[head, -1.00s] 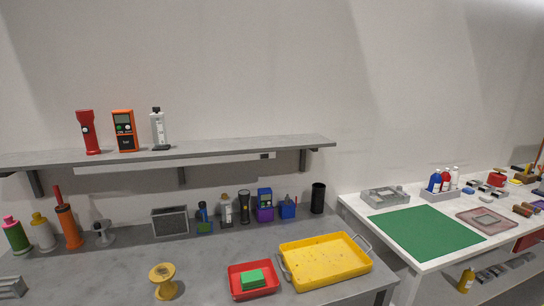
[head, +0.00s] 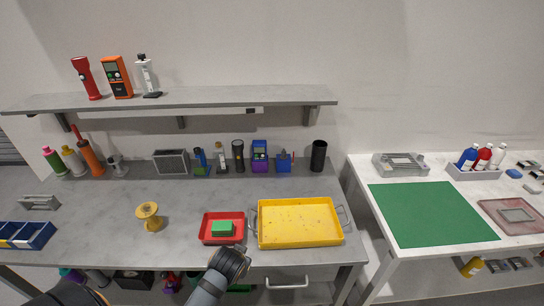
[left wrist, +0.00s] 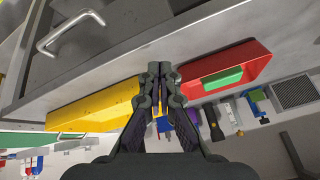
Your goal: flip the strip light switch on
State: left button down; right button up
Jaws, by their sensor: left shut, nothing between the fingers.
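The strip light (head: 205,112) is a pale bar under the front of the grey wall shelf. A small dark switch (head: 254,110) sits near its right end; its position is too small to read. My left gripper (head: 232,264) is at the front edge of the bench, below the red tray and well away from the switch. In the left wrist view the left gripper (left wrist: 160,70) has its fingers together and empty. The strip light cannot be made out in that view. My right gripper is not in view.
A red tray (head: 206,238) with a green block (head: 222,228) and a yellow tray (head: 262,238) lie near the bench front. A row of tools, including a blue-purple device (head: 260,157), stands below the shelf. The shelf (head: 200,97) carries a red flashlight (head: 87,78).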

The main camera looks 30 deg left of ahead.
pick_arm(q)
jog(key=w+a+r+n+t+y, duration=0.2)
jog(key=w+a+r+t, duration=0.1)
jog(key=w+r, duration=0.45)
jog(key=w+a+r+n+t+y, duration=0.2)
jog(key=w+a+r, duration=0.2)
jog(key=w+r, duration=0.3)
jog(key=w+r+n+t+y, duration=0.1)
jog(key=w+r+t+y, duration=0.1)
jog(key=w+r, duration=0.2)
jog(key=w+a+r+n+t+y, duration=0.1)
jog(key=w+r, duration=0.4)
jog(key=r, duration=0.6)
jog(key=shift+w+t+y+p, duration=0.15)
jog(key=shift+t+y+p, duration=0.3)
jog(key=shift+t, duration=0.15)
jog(key=shift+r, duration=0.15)
